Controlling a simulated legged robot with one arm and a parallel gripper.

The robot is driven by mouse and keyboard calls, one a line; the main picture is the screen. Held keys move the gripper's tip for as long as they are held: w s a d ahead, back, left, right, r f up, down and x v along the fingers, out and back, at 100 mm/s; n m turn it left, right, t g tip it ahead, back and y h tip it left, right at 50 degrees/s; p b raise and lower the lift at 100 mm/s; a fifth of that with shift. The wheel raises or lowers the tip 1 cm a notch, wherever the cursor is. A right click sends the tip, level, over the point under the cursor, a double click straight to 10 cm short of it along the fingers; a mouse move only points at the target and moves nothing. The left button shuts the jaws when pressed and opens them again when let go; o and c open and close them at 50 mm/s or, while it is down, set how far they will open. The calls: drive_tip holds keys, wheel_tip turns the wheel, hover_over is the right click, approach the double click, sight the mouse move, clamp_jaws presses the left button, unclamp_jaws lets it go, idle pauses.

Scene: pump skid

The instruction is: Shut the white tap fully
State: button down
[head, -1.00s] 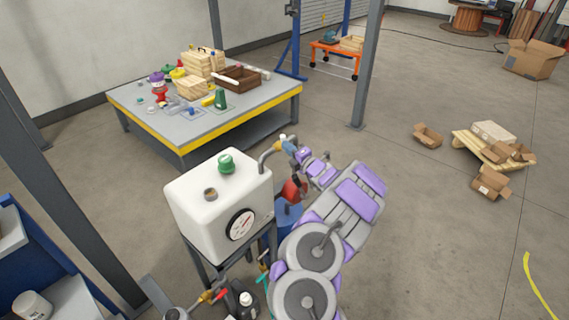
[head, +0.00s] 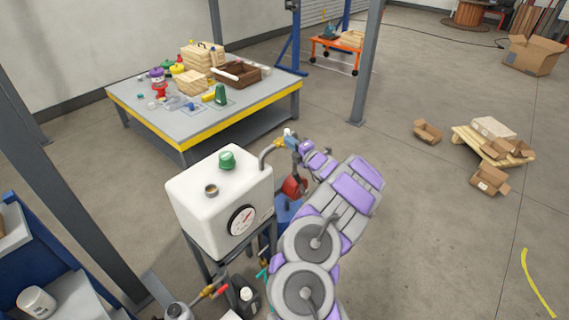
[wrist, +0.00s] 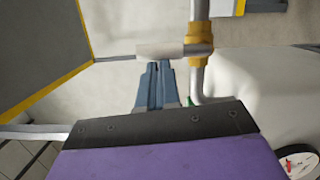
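The white tap handle (wrist: 160,50) is a short bar on a brass-coloured valve body (wrist: 200,42) in the wrist view. It points left, across the grey pipe (wrist: 198,78). In the head view the white handle (head: 288,132) is a small spot at the end of the pipe (head: 267,153) from the white tank (head: 205,200). My gripper (wrist: 158,66) has its blue-grey fingers side by side, tips right at the handle's edge; contact cannot be told. It also shows in the head view (head: 290,142). Nothing is seen between the fingers.
A workbench (head: 220,127) with a yellow edge and several items stands behind the tank. A gauge (head: 242,220) is on the tank's front. Red-handled valves (head: 217,289) and bottles are below.

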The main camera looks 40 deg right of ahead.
drive_tip(key=shift+r, duration=0.1)
drive_tip(key=s+a+p, duration=0.2)
drive_tip(key=s+a, duration=0.2)
drive_tip(key=s, duration=0.8)
drive_tip(key=shift+s+f, duration=0.15)
drive_tip(key=shift+f, duration=0.05)
drive_tip(key=shift+a, duration=0.15)
